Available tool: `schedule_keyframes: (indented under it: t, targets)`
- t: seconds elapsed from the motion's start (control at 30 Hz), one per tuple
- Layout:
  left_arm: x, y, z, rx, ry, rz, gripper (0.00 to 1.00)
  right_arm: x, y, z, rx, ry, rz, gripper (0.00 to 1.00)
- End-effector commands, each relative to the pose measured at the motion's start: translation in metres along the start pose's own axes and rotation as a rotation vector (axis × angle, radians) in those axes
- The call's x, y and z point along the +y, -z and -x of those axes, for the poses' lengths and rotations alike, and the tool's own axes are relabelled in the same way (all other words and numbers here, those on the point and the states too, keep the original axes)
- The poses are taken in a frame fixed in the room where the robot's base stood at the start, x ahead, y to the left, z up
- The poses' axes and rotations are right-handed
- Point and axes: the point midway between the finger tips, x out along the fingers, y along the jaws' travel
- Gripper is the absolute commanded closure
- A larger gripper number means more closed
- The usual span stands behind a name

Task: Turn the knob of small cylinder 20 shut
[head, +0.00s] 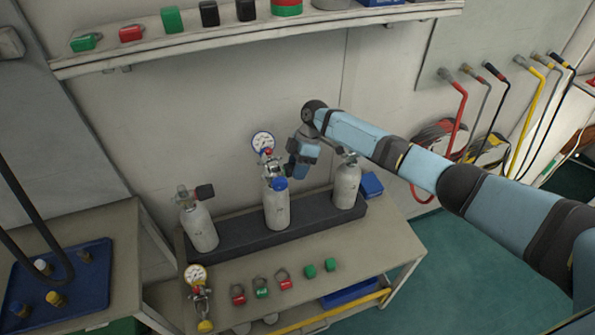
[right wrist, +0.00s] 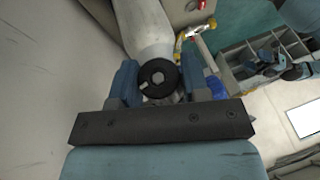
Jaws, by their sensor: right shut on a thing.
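Three pale grey cylinders stand in a row in a dark rack: one at the left (head: 201,229), one in the middle (head: 277,212) and one at the right (head: 347,188). Their numbers are too small to read. The middle one carries a regulator with a gauge (head: 263,141) and a blue cap (head: 279,184). My right gripper (head: 288,172) is at this cylinder's valve, from its right side. In the right wrist view, a round black knob (right wrist: 158,77) at the cylinder's top (right wrist: 142,30) sits between the two blue fingers, and the gripper is shut on it. My left gripper is out of view.
The dark rack (head: 240,240) stands on a bench (head: 335,249) with small red and green parts and a loose gauge regulator (head: 197,276) in front. A shelf (head: 250,35) runs above. A blue tray (head: 68,285) lies at the left. Hoses (head: 460,115) hang at the right.

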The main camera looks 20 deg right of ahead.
Motion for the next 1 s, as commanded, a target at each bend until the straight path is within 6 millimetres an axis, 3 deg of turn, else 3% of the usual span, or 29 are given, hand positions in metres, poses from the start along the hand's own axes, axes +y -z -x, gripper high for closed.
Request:
schedule_keyframes:
  t: [0.4, 0.97, 1.0]
  targets:
    - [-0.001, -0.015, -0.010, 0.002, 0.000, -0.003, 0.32, 0.001, -0.001, -0.002, -0.009, 0.180, -0.076, 0.81]
    - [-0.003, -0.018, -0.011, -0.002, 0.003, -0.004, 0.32, 0.000, -0.001, -0.001, -0.011, 0.207, -0.088, 0.81]
    - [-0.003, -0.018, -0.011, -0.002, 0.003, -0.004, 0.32, 0.000, -0.001, -0.001, -0.011, 0.207, -0.088, 0.53]
